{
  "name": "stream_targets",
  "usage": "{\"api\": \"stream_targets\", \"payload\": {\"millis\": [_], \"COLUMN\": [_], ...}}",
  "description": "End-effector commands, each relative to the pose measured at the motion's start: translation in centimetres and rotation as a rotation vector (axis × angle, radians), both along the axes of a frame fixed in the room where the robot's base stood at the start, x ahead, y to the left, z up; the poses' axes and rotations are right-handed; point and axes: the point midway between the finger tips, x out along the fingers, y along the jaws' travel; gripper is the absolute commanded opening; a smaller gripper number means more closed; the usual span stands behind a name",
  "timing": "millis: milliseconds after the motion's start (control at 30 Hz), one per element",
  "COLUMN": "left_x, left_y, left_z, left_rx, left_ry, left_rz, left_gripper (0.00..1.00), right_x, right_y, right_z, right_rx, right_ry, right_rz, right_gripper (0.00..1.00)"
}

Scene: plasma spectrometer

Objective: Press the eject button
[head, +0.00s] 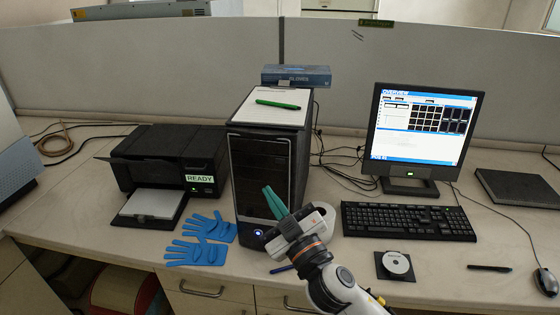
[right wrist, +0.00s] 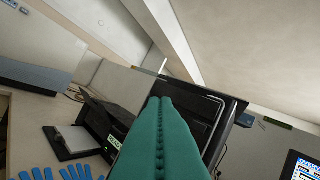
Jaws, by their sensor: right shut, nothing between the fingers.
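A black computer tower (head: 250,165) stands upright on the desk, its front facing me. A small round lit button (head: 258,233) shows low on its front. I cannot make out an eject button; the drive bays on the dark upper front are too dim to tell apart. My right gripper (head: 268,190) has green fingers, shut and empty, pointing up in front of the tower's front. In the right wrist view the shut fingers (right wrist: 160,102) cover much of the tower (right wrist: 208,104). Whether the tips touch it I cannot tell. My left gripper is not in view.
A printer (head: 165,150) and blue gloves (head: 205,228) lie left of the tower. A keyboard (head: 408,221), monitor (head: 420,130) and disc (head: 397,263) are to the right. A clipboard with green pen (head: 278,104) tops the tower.

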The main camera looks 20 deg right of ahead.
Motion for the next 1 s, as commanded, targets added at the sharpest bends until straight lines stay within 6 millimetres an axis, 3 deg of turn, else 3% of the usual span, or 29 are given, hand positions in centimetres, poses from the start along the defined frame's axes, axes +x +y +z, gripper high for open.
{"api": "stream_targets", "payload": {"millis": [233, 700, 1000], "left_x": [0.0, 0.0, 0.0], "left_y": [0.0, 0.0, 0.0], "left_z": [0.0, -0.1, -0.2], "left_rx": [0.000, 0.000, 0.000], "left_ry": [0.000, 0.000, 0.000], "left_rz": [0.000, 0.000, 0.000], "left_gripper": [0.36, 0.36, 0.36], "right_x": [0.7, 5.7, 7.0], "right_y": [-0.5, -4.2, -5.3], "right_z": [-0.1, -0.1, -0.1], "right_rx": [-0.002, -0.002, 0.000], "right_ry": [0.001, 0.001, 0.002], "right_rz": [-0.001, -0.003, -0.001], "right_gripper": [0.00, 0.00, 0.00]}}
